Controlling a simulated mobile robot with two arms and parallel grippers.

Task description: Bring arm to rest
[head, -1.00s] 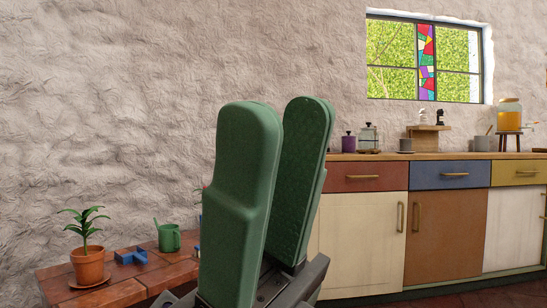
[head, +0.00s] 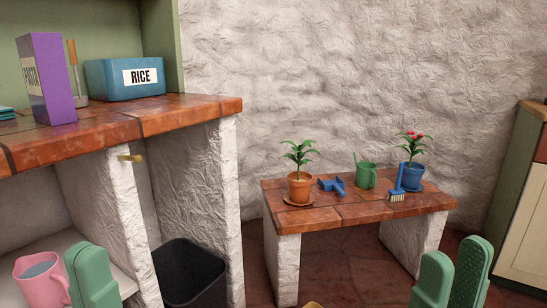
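My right gripper (head: 453,275) is at the lower right, green fingers pointing up with a gap between them and nothing seen in it. My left gripper (head: 92,275) is at the lower left edge, partly cut off. A pink mug (head: 36,285) with a grey-looking inside shows just left of it, and the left fingers overlap the mug's handle side. I cannot tell whether they grip the handle. Both arms are mostly below the frame.
A low tiled bench (head: 335,213) holds a potted plant (head: 300,188), blue blocks (head: 331,186), a green watering can (head: 366,176), a brush (head: 397,186) and a blue flower pot (head: 411,176). A tiled counter (head: 190,107) carries a rice box (head: 125,79). A black bin (head: 188,275) stands below.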

